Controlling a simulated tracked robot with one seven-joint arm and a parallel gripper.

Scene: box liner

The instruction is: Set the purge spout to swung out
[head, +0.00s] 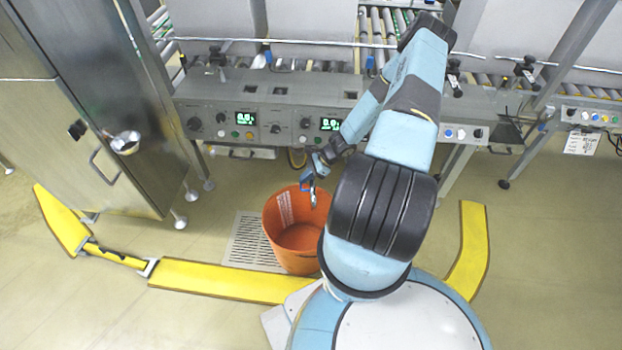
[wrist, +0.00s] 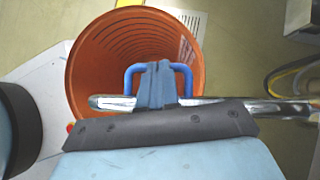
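The purge spout (wrist: 215,103) is a chrome pipe. In the wrist view it runs level across the picture, with its free end at the left over the orange bucket (wrist: 88,70). A blue loop handle (wrist: 188,77) stands on it. My gripper (wrist: 157,72) has its fingers close together over the middle of the handle's bar and looks shut on it. In the head view my gripper (head: 313,168) is low in front of the machine, and the spout (head: 314,198) shows as a short chrome piece above the bucket's right side. My gripper and wrist hide part of the spout.
The control panel (head: 262,122) with knobs and displays is behind my gripper. A steel cabinet (head: 140,170) stands left. Yellow floor barriers (head: 215,280) lie left and right of my base.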

